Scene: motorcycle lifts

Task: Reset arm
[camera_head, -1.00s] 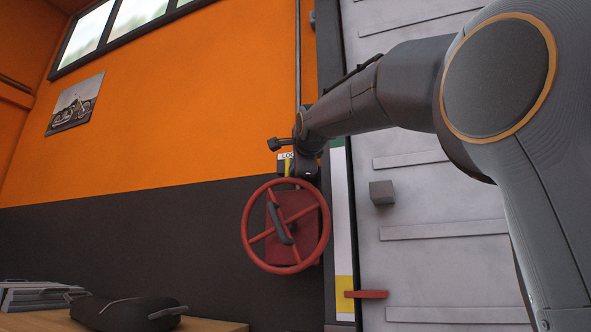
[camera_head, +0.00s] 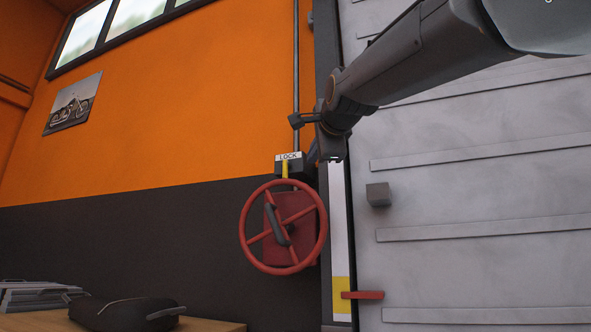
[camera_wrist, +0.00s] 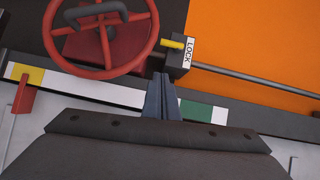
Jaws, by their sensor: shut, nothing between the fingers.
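My gripper (camera_wrist: 160,78) is shut and empty, its two blue-grey fingers together in the wrist view. In the head view its fingers (camera_head: 312,155) partly show behind the dark wrist end, just right of the LOCK box (camera_head: 289,164). My arm reaches in from the upper right, in front of the grey ribbed door. In the wrist view the fingertips appear close to the LOCK box (camera_wrist: 184,54) and below the red wheel (camera_wrist: 100,30) in the picture; I cannot tell the true gap.
The red handwheel (camera_head: 284,227) with a dark handle is on the wall below the LOCK box, which has a yellow lever (camera_head: 285,169). A vertical pipe (camera_head: 296,70) rises above. A red pointer (camera_head: 362,295) and a grey block (camera_head: 378,195) stick out at the door (camera_head: 470,190).

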